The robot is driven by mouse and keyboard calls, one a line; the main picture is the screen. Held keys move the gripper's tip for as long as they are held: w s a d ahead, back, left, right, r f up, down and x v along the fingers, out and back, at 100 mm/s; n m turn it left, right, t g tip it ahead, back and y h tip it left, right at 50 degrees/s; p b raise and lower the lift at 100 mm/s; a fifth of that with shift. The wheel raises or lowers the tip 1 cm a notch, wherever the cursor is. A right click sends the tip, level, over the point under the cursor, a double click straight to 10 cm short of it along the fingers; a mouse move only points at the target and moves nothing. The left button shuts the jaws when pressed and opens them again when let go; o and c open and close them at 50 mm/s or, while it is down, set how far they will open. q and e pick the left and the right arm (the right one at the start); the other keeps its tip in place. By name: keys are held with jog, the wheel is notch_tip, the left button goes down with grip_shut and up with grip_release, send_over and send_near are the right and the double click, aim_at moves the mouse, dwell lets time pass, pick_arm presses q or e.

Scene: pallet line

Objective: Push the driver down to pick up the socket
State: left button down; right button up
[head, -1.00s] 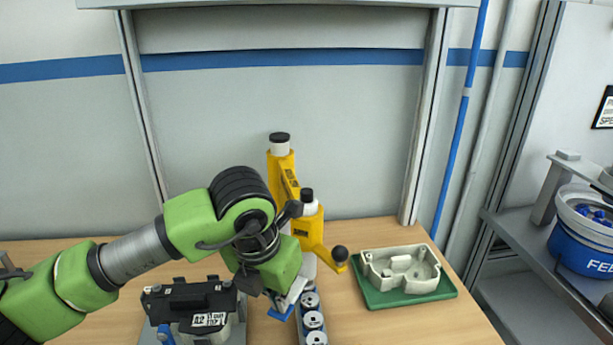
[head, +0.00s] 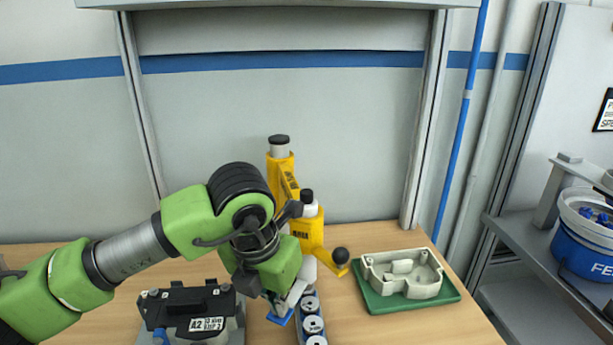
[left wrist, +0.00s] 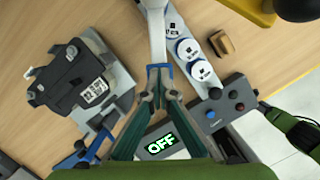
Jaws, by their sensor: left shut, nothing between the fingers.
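The yellow driver (head: 305,232) stands upright at the bench, with a black-and-white top and a black ball knob (head: 340,256) on its right. Its pale lower cylinder (head: 309,270) is above the rail of round white sockets (head: 313,323). Several sockets (left wrist: 188,48) also show in the left wrist view, beside a pale shaft (left wrist: 156,25). My left gripper (head: 285,308) is low beside the driver, left of the rail.
A black fixture labelled A2 (head: 190,308) stands left of my gripper. A pale housing (head: 402,272) lies on a green tray (head: 415,304) at right. A control box (left wrist: 225,112) and an OFF display (left wrist: 161,145) show in the left wrist view.

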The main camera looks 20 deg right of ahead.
pick_arm(q)
jog(key=shift+r+p, duration=0.35)
jog(key=shift+r, duration=0.4)
notch_tip(320, 180, up, 7)
jog(key=p, duration=0.2)
jog(key=shift+r+p, duration=0.2)
jog(key=shift+p, duration=0.1)
